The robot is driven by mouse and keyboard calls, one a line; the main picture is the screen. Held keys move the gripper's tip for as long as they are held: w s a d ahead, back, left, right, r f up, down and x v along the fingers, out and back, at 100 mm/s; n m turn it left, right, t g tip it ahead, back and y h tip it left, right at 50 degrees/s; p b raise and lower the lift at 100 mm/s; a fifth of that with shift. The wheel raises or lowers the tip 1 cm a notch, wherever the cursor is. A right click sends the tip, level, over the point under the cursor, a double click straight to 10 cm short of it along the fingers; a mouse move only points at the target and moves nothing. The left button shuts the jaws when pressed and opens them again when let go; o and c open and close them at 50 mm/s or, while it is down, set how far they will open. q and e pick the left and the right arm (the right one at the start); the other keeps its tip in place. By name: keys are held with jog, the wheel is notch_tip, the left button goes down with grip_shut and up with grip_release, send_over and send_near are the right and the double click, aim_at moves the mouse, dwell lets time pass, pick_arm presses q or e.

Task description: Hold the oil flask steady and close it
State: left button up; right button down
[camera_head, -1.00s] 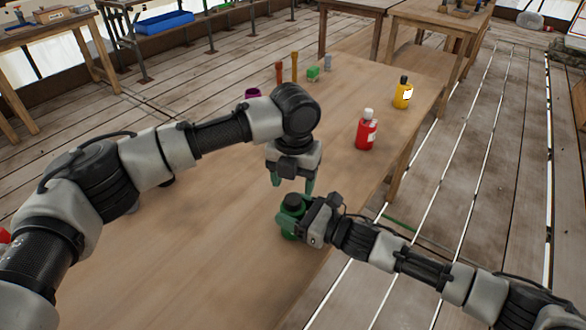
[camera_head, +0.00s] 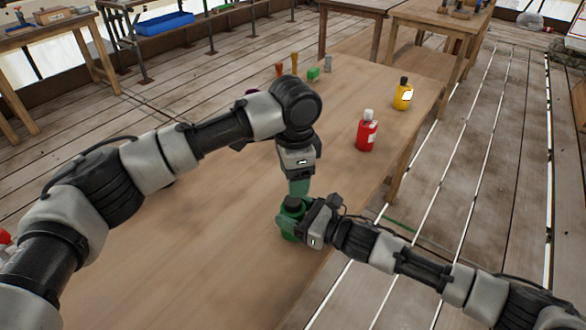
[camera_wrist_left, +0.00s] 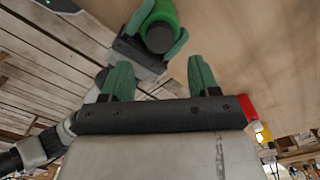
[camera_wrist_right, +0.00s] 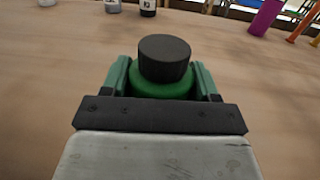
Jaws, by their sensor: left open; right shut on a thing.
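The oil flask is a green bottle (camera_head: 290,222) standing upright near the table's right edge in the head view. A black cap (camera_wrist_right: 164,57) sits on its top; how tightly it is seated I cannot tell. My right gripper (camera_head: 299,222) is shut around the flask's body, with a finger on each side in the right wrist view (camera_wrist_right: 163,82). My left gripper (camera_head: 298,192) is open and points down just above the cap. In the left wrist view its two green fingers (camera_wrist_left: 161,75) are apart, with the cap (camera_wrist_left: 160,38) beyond them, not between them.
A red bottle (camera_head: 367,132) and a yellow bottle (camera_head: 403,95) stand farther along the table (camera_head: 215,225). Small coloured items, including a green block (camera_head: 313,73), stand at its far end. The table's left and front are mostly clear.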

aim_at(299, 215)
pick_arm(q)
jog(key=n, duration=0.4)
jog(key=shift+r, duration=0.15)
jog(key=n, duration=0.6)
jog(key=shift+r+n, duration=0.2)
jog(key=shift+n, duration=0.1)
jog(key=n, duration=0.6)
jog(key=shift+r, duration=0.2)
jog(key=n, duration=0.5)
jog(key=shift+a+r, duration=0.1)
jog(key=shift+f, duration=4)
